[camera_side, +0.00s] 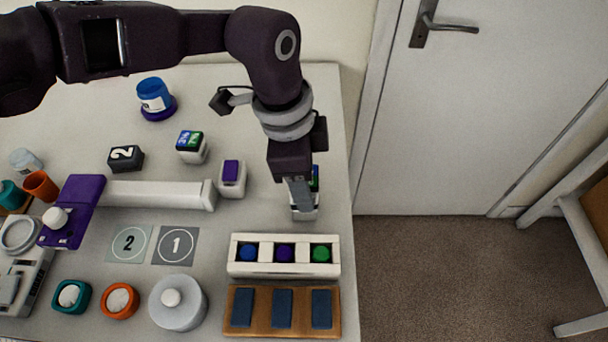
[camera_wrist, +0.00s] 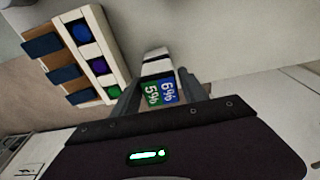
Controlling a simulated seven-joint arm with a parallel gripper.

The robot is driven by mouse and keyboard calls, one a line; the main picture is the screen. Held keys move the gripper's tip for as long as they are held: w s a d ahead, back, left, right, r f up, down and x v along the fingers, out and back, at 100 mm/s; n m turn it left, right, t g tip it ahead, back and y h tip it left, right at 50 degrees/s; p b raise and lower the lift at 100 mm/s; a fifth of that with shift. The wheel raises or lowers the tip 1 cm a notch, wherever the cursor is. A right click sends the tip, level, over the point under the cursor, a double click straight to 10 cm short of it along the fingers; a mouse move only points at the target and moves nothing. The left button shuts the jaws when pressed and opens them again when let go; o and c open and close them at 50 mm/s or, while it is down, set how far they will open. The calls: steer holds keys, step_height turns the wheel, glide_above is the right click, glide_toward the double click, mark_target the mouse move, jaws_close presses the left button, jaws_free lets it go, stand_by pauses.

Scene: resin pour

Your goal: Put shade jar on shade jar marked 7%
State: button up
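A white shade jar with a blue and green top (camera_side: 193,147) stands mid-table in the side view; the green part seems to read 7%. Another white shade jar (camera_side: 305,212) stands near the right table edge below my gripper (camera_side: 303,198). In the wrist view its top (camera_wrist: 160,92) is green and blue, reading 5% and 6%. My gripper's fingers (camera_wrist: 160,80) lie on either side of this jar, close to its walls. Whether they touch it cannot be told. In the side view a finger hides part of the jar.
A white rack with blue, purple and green wells (camera_side: 284,267) and a wooden tray with dark pads (camera_side: 232,316) lie in front. A purple-topped white block (camera_side: 232,179), a white bar (camera_side: 160,194) and a black block marked 2 (camera_side: 125,158) stand left.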

steer(key=shift+o, duration=0.4)
steer(key=shift+r, duration=0.1)
step_height(320, 180, up, 12)
steer(key=a, duration=0.2)
steer(key=a+r+n+t, duration=0.1)
steer(key=a+r+n, duration=0.25)
steer(key=a, duration=0.35)
steer(key=a+r+n+t, duration=0.1)
steer(key=a+r+n, duration=0.1)
steer(key=a+r, duration=0.4)
steer(key=a+r+n, duration=0.3)
steer(key=a, duration=0.5)
steer(key=s+a+n+t, duration=0.2)
steer(key=s+a+n, duration=0.3)
steer(key=s+a, duration=0.55)
steer(key=s+a+f+n+t+y, duration=0.1)
steer(key=s+a+f+n, duration=0.3)
steer(key=s+a+f, duration=0.3)
steer(key=shift+s+a+f+t+y, duration=0.2)
steer(key=shift+s+t+y, duration=0.15)
steer(key=shift+s, duration=0.55)
